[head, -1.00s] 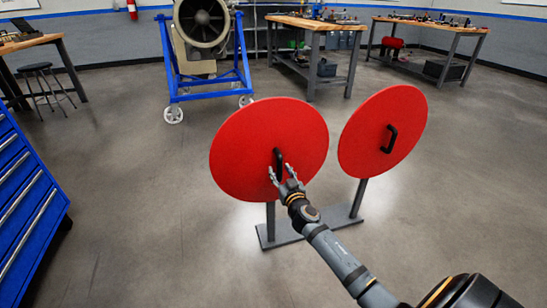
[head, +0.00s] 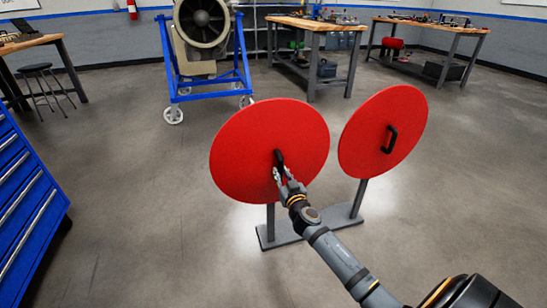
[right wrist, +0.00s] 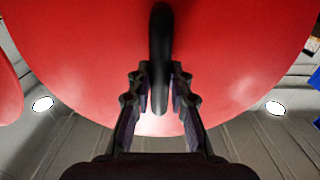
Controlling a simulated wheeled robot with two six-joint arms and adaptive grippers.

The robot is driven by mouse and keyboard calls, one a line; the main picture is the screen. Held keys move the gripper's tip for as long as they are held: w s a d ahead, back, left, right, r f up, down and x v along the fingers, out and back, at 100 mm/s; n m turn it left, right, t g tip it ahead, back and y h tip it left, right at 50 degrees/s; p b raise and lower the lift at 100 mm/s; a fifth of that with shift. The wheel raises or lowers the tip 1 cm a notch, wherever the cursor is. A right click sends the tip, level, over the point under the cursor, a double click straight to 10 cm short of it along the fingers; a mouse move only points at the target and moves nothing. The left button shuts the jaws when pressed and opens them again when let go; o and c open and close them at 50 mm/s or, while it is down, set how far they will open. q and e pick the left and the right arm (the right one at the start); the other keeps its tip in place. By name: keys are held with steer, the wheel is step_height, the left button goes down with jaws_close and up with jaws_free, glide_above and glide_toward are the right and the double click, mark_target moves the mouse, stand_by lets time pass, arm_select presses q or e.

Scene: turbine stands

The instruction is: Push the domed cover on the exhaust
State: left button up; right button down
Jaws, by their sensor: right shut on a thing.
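Two round red covers with black handles stand on a grey two-post rack (head: 345,218): a left cover (head: 245,150) and a right cover (head: 365,140). I cannot tell clearly from their faces which is domed. My right gripper (head: 281,172) is shut on the black handle (head: 279,157) of the left cover. In the right wrist view, that handle (right wrist: 160,40) stands upright between the fingers (right wrist: 160,80), with the red face (right wrist: 80,40) behind it. The turbine (head: 202,22) sits on a blue wheeled stand (head: 207,85) at the back, its round opening facing me. My left gripper is out of view.
A blue drawer cabinet (head: 25,215) stands at the left edge. Workbenches stand at the back, one in the middle (head: 315,24) and one at right (head: 440,27). A stool (head: 40,85) is at far left. The floor between rack and turbine stand is clear.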

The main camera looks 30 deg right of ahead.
steer(key=shift+s, duration=0.35)
steer(key=shift+b+v, duration=0.35)
steer(key=shift+v, duration=0.45)
steer(key=shift+a, duration=0.15)
